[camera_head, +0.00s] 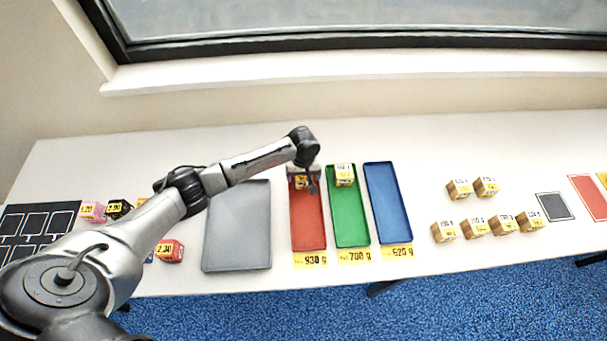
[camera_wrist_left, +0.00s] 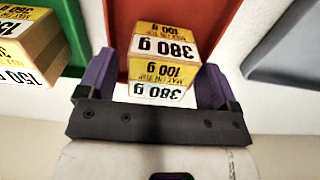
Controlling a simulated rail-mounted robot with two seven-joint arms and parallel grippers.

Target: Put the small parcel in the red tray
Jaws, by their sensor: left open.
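The small parcel, a tan carton with a yellow and white "380 g" label (camera_wrist_left: 160,50), is at the far end of the red tray (camera_head: 308,225). In the head view it shows partly under my left gripper (camera_head: 303,184). In the left wrist view the purple fingers of my left gripper (camera_wrist_left: 154,84) stand open, one on each side of the parcel, with gaps visible. The red tray (camera_wrist_left: 216,18) shows behind and around it. Whether the parcel rests fully on the tray floor I cannot tell. My right gripper is not in view.
A green tray (camera_head: 348,222) holding another carton (camera_head: 344,175) is close on the right, then a blue tray (camera_head: 388,205). A grey tray (camera_head: 237,230) lies left. Several cartons (camera_head: 474,227) stand farther right. Behind the table is the wall and window.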

